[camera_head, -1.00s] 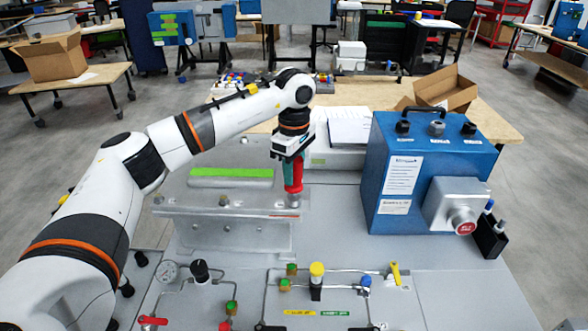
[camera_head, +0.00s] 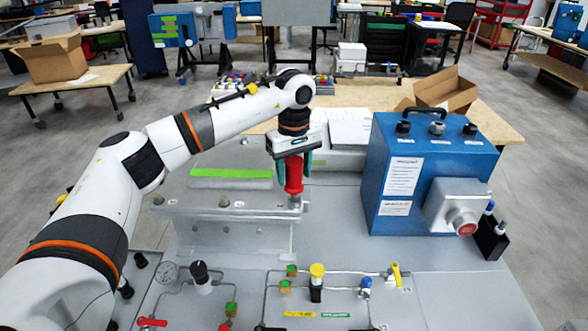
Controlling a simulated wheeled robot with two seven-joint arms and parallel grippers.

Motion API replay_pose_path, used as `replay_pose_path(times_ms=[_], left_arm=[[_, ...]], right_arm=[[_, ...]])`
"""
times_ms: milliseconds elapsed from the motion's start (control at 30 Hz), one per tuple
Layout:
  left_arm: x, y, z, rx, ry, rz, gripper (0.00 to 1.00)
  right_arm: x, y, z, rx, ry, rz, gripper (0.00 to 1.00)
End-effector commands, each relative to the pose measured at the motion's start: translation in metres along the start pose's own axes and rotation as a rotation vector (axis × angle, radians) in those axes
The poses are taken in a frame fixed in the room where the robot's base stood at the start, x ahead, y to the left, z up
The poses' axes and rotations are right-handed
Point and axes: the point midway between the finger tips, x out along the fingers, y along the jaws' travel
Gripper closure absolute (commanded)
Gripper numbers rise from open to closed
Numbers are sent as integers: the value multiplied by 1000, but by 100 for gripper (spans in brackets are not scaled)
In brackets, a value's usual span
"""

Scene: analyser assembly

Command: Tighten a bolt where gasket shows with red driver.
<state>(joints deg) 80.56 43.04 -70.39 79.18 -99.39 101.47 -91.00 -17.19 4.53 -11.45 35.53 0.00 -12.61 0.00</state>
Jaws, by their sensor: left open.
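The red driver (camera_head: 293,175) stands upright at the right end of the grey metal flange (camera_head: 190,211), its tip down at a bolt position there. My left gripper (camera_head: 294,172) is around the driver's handle from above, with its teal fingers apart on either side. Bolt heads show on the flange at its left end (camera_head: 159,199) and middle (camera_head: 224,201); the one under the driver is mostly hidden. A bright green strip (camera_head: 231,173) lies on the grey block behind the flange; I cannot tell whether it is the gasket. My right gripper is not in view.
A blue analyser box (camera_head: 433,165) with a red button stands to the right. Pipes with a yellow-topped valve (camera_head: 317,271) and a black knob (camera_head: 200,271) are in front. A white box and papers (camera_head: 349,128) lie behind the gripper.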

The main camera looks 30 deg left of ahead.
Motion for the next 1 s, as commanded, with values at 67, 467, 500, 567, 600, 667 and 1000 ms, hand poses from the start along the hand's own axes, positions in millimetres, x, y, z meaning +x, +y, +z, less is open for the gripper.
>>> replay_pose_path(times_ms=[67,467,500,567,600,667,1000], left_arm=[[0,0,0,0,0,0,58],[-1,0,0,-1,0,0,100],[-2,0,0,-1,0,0,100],[-4,0,0,-1,0,0,100],[-6,0,0,-1,0,-1,100],[-9,0,0,-1,-1,-1,100],[-30,-1,1,-2,-4,-7,100]], right_arm=[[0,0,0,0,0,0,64],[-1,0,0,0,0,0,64],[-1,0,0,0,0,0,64],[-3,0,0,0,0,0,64],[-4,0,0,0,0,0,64],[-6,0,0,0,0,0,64],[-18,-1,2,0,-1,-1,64]])
